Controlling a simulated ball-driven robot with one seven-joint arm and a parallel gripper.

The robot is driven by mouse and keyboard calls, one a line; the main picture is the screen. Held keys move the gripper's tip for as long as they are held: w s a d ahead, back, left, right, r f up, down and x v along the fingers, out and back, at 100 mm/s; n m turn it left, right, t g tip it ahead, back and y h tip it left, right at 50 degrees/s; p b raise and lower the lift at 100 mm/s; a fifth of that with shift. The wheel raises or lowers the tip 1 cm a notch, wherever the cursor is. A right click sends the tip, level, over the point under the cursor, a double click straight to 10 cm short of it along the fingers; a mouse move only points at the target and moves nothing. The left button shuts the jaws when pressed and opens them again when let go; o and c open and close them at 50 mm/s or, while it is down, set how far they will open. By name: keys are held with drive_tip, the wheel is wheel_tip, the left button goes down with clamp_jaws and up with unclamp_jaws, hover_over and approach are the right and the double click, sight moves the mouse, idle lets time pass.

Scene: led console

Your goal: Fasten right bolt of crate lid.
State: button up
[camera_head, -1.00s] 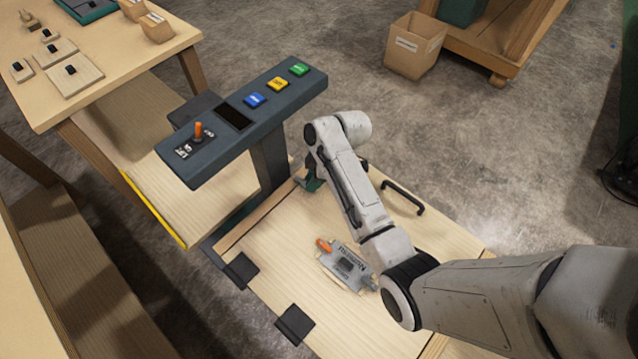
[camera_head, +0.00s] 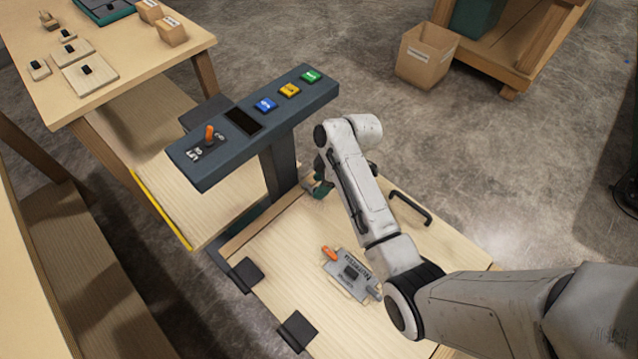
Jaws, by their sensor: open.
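The pale wooden crate lid (camera_head: 275,232) lies flat at the lower middle. A grey plate (camera_head: 345,280) with an orange lever (camera_head: 329,253) and a dark block sits on it. A small teal fitting (camera_head: 320,189) shows at the lid's far edge, close to my gripper; I cannot tell whether it is the right bolt. My gripper (camera_head: 345,170) points down over that far edge. It is open and mostly hidden behind my own wrist. Whether it touches the fitting cannot be seen.
A black handle (camera_head: 411,208) stands at the lid's right edge, and black hinge plates (camera_head: 297,331) are at its lower left. A console (camera_head: 240,130) with an orange joystick and coloured buttons rises behind the lid. A cardboard box (camera_head: 427,52) stands on the floor.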

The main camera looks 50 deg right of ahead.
drive_tip(key=v, duration=0.9)
drive_tip(key=shift+r, duration=0.3)
drive_tip(key=shift+s, duration=0.1)
drive_tip(key=s+a+f+m+g+h, duration=0.1)
drive_tip(key=s+a+m, duration=0.3)
drive_tip(key=s, duration=0.7)
drive_tip(key=s+a+f+m+g+h, duration=0.1)
drive_tip(key=s+a+m, duration=0.4)
drive_tip(key=s, duration=0.6)
wheel_tip(320, 180, down, 2)
drive_tip(key=shift+a+f+h, duration=0.2)
drive_tip(key=shift+a+h, duration=0.5)
drive_tip(key=shift+a, duration=0.15)
drive_tip(key=shift+s, duration=0.1)
